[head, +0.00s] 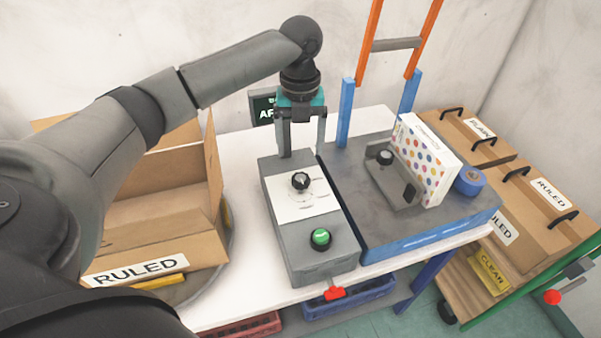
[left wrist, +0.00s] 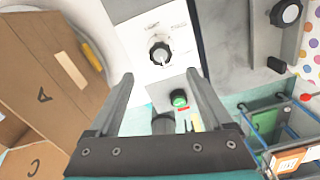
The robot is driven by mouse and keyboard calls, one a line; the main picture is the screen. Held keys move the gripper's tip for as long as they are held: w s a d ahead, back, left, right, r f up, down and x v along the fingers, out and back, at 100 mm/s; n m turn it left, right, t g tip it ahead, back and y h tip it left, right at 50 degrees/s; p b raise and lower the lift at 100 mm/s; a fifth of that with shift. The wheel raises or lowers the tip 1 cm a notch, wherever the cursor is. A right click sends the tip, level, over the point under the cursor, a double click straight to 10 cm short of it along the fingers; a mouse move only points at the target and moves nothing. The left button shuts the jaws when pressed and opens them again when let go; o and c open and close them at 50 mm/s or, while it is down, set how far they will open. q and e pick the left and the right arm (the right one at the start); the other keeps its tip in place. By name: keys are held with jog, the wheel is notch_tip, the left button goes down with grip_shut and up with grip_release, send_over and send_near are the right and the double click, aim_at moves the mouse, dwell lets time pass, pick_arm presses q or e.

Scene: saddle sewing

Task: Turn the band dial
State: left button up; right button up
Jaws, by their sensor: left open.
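A black dial (head: 300,181) with a pale pointer stands on a white marked plate on top of a grey control box (head: 325,262). It also shows in the left wrist view (left wrist: 160,53), with small lettering around it, mostly too small to read. My left gripper (head: 302,152) points down with its fingers apart, above the far end of the box and behind the dial. In the left wrist view the gripper (left wrist: 159,76) has nothing between its fingertips, and the dial appears just beyond them. The fingers look clear of the dial. My right gripper is not in view.
A green button (head: 320,238) sits at the box's near end. Right of the box is a grey platform with a second black knob (head: 385,157) and a dotted carton (head: 422,160). An open cardboard box (head: 150,245) marked RULED stands left. A cart holds closed boxes (head: 545,205).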

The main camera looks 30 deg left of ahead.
aim_at(300, 178)
pick_arm(q)
notch_tip(300, 178, down, 8)
jog(key=shift+f+b, duration=0.1)
jog(key=shift+b, duration=0.35)
jog(key=shift+f, duration=0.45)
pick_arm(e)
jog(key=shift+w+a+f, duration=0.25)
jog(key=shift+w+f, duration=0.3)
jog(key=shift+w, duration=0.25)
pick_arm(q)
jog(key=shift+c, duration=0.5)
grip_shut()
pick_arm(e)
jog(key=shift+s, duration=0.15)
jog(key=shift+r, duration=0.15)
